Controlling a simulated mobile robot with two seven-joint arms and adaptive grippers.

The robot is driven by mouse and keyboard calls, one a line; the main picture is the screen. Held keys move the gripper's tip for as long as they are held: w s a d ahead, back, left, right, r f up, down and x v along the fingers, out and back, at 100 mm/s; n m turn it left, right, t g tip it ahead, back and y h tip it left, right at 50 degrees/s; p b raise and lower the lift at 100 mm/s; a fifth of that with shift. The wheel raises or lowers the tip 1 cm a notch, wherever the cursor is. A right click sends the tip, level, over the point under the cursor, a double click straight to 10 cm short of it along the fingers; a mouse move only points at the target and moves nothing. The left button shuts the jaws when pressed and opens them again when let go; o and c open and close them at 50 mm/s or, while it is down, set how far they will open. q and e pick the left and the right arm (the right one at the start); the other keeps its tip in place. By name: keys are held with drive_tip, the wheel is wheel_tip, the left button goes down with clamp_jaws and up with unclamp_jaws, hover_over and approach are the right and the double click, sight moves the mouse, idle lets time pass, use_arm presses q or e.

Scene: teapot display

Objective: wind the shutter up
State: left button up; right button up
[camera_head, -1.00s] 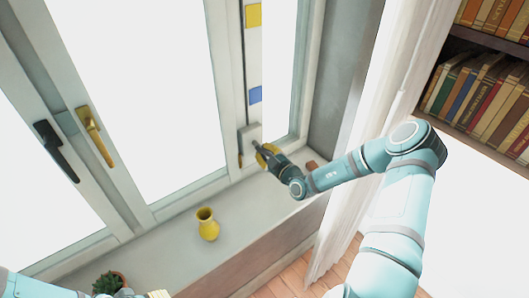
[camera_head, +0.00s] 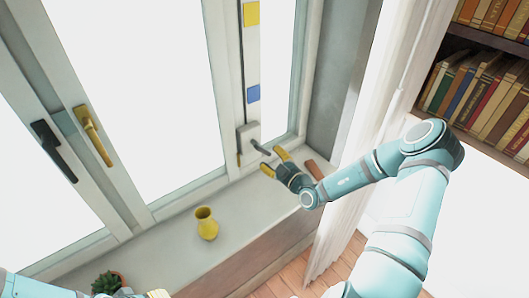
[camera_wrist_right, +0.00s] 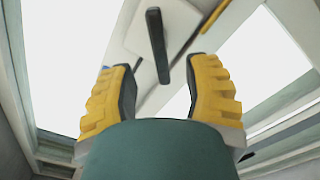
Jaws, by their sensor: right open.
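A pale winder box (camera_head: 249,134) with a dark crank handle (camera_head: 261,148) is fixed low on the window frame. Above it runs a narrow white strip with a yellow mark (camera_head: 252,13) and a blue mark (camera_head: 253,93). My right gripper (camera_head: 273,162) is open and empty, just right of and below the crank. In the right wrist view the crank (camera_wrist_right: 157,45) stands ahead of the gap between the spread yellow fingers (camera_wrist_right: 162,85), apart from both. I cannot make out the shutter itself. My left gripper (camera_head: 145,294) is mostly cut off at the bottom edge.
A yellow vase (camera_head: 206,223) and a potted cactus (camera_head: 107,283) stand on the sill (camera_head: 175,255). A black handle (camera_head: 54,151) and a brass handle (camera_head: 93,135) are on the window frames. A curtain (camera_head: 352,195) hangs at the right, near my right arm.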

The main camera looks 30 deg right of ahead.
drive_tip(key=s, duration=0.7)
drive_tip(key=shift+d, duration=0.25)
drive_tip(key=shift+a, duration=0.1)
